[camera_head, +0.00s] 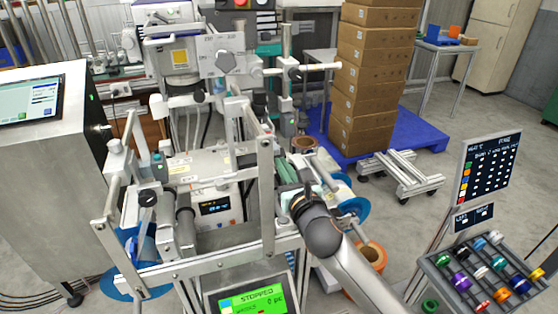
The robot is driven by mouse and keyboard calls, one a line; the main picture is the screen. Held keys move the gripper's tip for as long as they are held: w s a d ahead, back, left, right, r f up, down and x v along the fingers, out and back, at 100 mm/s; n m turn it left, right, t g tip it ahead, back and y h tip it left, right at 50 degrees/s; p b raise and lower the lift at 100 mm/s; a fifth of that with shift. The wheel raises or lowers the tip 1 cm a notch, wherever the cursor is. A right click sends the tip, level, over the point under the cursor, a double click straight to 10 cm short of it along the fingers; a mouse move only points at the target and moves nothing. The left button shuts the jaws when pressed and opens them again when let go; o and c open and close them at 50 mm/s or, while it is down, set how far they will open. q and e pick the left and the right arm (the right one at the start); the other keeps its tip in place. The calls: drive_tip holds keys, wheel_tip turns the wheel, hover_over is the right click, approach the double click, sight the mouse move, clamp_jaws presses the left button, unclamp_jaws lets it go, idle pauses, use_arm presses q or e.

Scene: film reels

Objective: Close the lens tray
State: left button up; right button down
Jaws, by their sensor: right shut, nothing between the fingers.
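I cannot pick out a lens tray for certain in the head view. My right arm comes in from the bottom right, and its gripper (295,195) is beside the right part of the metal machine frame (265,195). The fingers are small and partly lost against the machine; they are shut with nothing held. Whether they touch the frame cannot be told. My left gripper is not in view.
A green "STOPPED" screen (250,299) stands at the bottom centre. A steel cabinet with a monitor (32,100) is at the left. Stacked cartons (368,90) stand on a blue pallet (418,132). A rack of coloured spools (430,266) is at the lower right.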

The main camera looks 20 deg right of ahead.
sight(275, 152)
drive_tip(key=shift+w, duration=1.45)
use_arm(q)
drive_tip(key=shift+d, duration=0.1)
use_arm(e)
drive_tip(key=shift+w, duration=0.15)
drive_tip(key=w, duration=0.5)
drive_tip(key=shift+w+a+r+p, duration=0.1)
drive_tip(key=shift+w+a+p, duration=0.05)
drive_tip(key=shift+w+p, duration=0.25)
drive_tip(key=shift+w, duration=0.2)
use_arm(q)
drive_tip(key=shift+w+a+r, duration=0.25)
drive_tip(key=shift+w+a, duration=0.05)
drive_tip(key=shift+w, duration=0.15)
use_arm(e)
drive_tip(key=shift+r, duration=0.2)
